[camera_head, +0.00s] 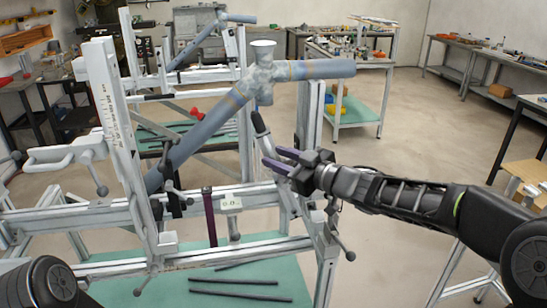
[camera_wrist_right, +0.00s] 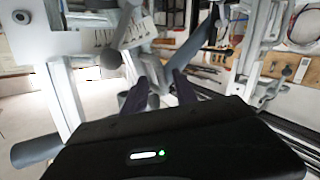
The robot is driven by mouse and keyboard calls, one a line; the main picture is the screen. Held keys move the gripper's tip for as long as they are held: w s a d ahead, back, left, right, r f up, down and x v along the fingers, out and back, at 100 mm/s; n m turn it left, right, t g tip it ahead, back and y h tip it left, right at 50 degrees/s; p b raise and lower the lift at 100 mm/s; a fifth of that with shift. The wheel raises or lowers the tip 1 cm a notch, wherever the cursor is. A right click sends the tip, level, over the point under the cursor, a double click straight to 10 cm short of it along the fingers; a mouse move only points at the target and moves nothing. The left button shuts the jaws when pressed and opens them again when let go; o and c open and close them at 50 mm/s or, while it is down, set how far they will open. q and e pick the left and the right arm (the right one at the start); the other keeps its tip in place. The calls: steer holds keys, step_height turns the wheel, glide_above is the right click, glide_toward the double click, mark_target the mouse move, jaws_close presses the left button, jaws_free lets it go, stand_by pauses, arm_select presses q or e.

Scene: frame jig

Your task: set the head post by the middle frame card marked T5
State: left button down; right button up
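The frame jig (camera_head: 100,218) stands in front of me with a grey tube frame clamped in it. A pale cone (camera_head: 262,48) sits at the top of the frame's head joint (camera_head: 259,80). A pale slanted post (camera_head: 262,132) runs below this joint; I cannot tell for sure that it is the head post. A small white card (camera_head: 231,203) is on the front rail, but its marking is too small to read. My left gripper is out of view.
A tall pale upright (camera_head: 112,115) with a handle stands on the jig's left. Dark rods (camera_head: 240,296) lie on the green shelf below. A second jig stands behind. Open floor (camera_head: 400,130) lies to the right, with benches beyond.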

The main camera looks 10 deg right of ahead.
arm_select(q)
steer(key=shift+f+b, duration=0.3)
arm_select(e)
steer(key=v, duration=0.6)
